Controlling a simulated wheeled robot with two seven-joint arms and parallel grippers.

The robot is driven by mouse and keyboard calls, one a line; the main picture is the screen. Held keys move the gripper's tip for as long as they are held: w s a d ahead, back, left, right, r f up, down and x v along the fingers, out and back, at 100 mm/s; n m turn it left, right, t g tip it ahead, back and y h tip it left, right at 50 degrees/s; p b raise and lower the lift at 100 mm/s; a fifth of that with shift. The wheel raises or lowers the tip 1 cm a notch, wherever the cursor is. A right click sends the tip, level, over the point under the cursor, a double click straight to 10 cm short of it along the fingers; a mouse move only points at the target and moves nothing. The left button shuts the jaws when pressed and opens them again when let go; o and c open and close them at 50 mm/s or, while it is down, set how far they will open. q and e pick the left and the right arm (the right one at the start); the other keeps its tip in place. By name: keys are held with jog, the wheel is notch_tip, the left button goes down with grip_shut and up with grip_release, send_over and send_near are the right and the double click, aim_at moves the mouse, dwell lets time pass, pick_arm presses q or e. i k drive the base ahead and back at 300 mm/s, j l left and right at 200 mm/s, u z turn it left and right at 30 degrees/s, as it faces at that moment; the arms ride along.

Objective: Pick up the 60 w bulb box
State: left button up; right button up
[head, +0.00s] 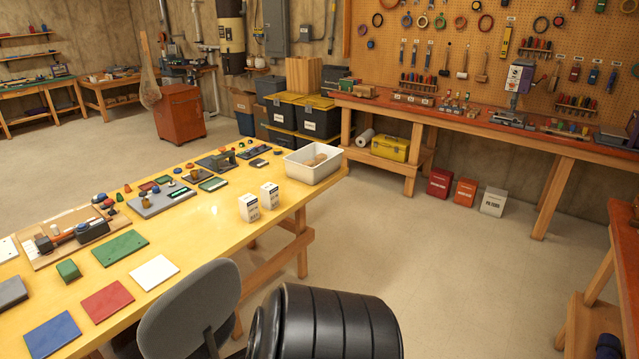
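Two small white bulb boxes stand upright side by side near the right part of the yellow table (205,240) in the head view. One box (249,208) is on the left and slightly nearer; the other box (270,196) is on the right and slightly farther. Both have dark print on their faces, too small to read, so I cannot tell which is the 60 w one. Neither of my grippers shows in this view, and nothing is touching the boxes.
A white bin (312,166) stands behind the boxes at the table's far right corner. A grey chair (190,312) stands at the near edge, with a large black ribbed shape beside it. Tools and coloured plates cover the table's left; open floor lies to its right.

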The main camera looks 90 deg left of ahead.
aim_at(270, 198)
jog(key=u, duration=3.15)
jog(key=i+l+u, duration=0.1)
jog(key=i+l, duration=0.45)
jog(key=i+l+u, duration=0.1)
jog(key=i+l, duration=0.45)
jog(key=i+l+u, duration=0.1)
jog(key=i+l, duration=0.4)
jog(key=l, duration=0.3)
